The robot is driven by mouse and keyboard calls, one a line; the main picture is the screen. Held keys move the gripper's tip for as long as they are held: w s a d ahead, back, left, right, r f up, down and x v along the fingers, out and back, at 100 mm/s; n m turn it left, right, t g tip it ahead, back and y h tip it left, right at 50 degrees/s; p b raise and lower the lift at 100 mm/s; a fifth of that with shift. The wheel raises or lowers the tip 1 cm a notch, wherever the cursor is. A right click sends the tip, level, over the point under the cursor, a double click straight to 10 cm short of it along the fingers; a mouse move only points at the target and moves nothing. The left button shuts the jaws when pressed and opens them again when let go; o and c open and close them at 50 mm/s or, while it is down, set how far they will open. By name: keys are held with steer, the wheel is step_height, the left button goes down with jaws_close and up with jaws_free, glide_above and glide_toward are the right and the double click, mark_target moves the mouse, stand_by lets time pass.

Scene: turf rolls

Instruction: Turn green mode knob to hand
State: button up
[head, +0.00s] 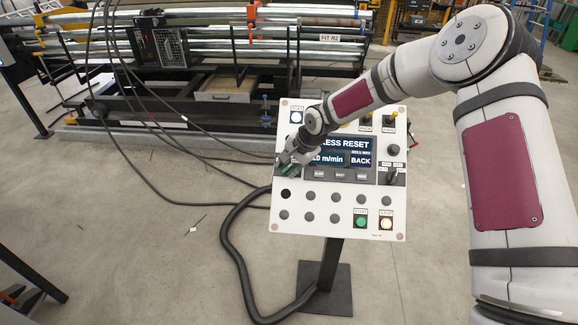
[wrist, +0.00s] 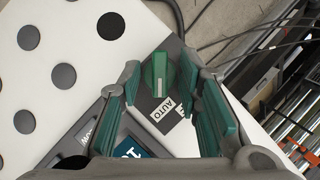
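The green mode knob (wrist: 157,70) shows in the wrist view on a dark plate of the control panel, with a white line pointing down the picture towards the AUTO label (wrist: 164,110). Another label beside it is mostly covered by my right finger, so I cannot read it. My gripper (wrist: 163,88) is open, its green-padded fingers on either side of the knob with gaps visible. In the head view my gripper (head: 289,165) is at the left edge of the control panel (head: 322,226) and hides the knob.
A display (head: 338,152) and several buttons surround the spot, with a lit green button (head: 361,222) and a lit orange one (head: 386,223) at lower right. Black cables (head: 235,240) run left of the panel. A machine frame (head: 190,90) stands behind. Open floor lies left.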

steer(key=shift+c, duration=0.6)
jaws_close()
